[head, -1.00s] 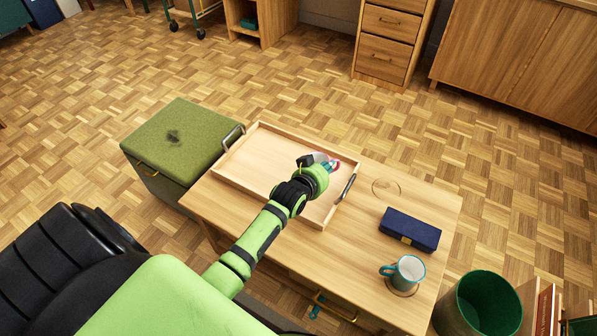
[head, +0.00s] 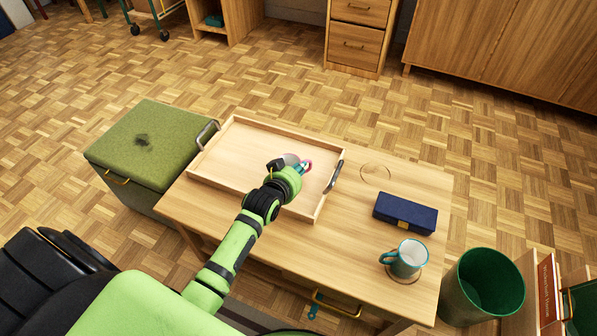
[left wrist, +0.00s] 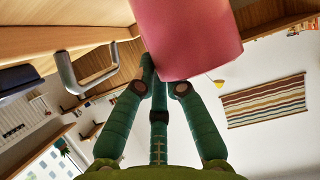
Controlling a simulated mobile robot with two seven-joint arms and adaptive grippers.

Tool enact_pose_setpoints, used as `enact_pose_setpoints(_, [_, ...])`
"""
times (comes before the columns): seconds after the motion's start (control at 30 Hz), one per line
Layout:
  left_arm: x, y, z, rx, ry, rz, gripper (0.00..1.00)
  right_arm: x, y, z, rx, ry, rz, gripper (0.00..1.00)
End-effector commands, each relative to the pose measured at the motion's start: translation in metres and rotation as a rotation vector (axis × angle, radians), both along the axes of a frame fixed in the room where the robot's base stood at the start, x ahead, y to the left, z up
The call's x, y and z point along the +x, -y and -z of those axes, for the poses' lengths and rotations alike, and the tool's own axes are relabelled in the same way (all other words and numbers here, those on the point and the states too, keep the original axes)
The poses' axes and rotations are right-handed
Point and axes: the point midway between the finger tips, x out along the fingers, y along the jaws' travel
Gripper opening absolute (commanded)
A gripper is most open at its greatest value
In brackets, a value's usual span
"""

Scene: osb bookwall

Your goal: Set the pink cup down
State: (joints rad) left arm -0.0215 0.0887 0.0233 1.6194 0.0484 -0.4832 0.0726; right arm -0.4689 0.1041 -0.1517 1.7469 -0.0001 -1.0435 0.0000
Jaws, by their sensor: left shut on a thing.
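My left gripper (head: 299,168) is over the right part of the wooden tray (head: 229,187) on the low table. It is shut on the pink cup (left wrist: 190,38), which fills the top middle of the left wrist view against the green fingers (left wrist: 158,115). In the head view only a small pink edge of the cup (head: 309,164) shows past the gripper. I cannot tell whether the cup touches the tray floor. My right gripper is not in view.
The tray's right handle (head: 335,176) is close to my gripper. Right of the tray are a clear round coaster (head: 376,174), a dark blue case (head: 405,213) and a white and teal mug (head: 408,258). A green stool (head: 150,146) stands left; a green bin (head: 482,285) stands right.

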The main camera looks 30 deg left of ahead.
Motion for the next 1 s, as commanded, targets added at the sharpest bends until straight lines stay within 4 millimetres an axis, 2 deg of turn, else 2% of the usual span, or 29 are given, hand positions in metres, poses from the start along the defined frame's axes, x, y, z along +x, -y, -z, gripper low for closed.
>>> enact_pose_setpoints(0.37, [0.0,0.0,0.001,0.001,0.002,0.0,0.0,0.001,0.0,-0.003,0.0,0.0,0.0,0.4])
enact_pose_setpoints(0.4, [0.0,0.0,0.002,0.0,-0.001,0.0,0.28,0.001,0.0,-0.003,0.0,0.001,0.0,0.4])
enact_pose_setpoints(0.43, [0.0,0.0,0.002,0.0,-0.001,0.0,0.39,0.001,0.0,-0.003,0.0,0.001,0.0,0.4])
enact_pose_setpoints(0.87, [-0.004,0.0,-0.001,0.0,-0.001,0.0,0.39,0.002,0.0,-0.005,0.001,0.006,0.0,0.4])
enact_pose_setpoints(1.0, [-0.02,0.001,-0.01,0.001,-0.003,0.001,0.39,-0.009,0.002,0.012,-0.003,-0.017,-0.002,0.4])
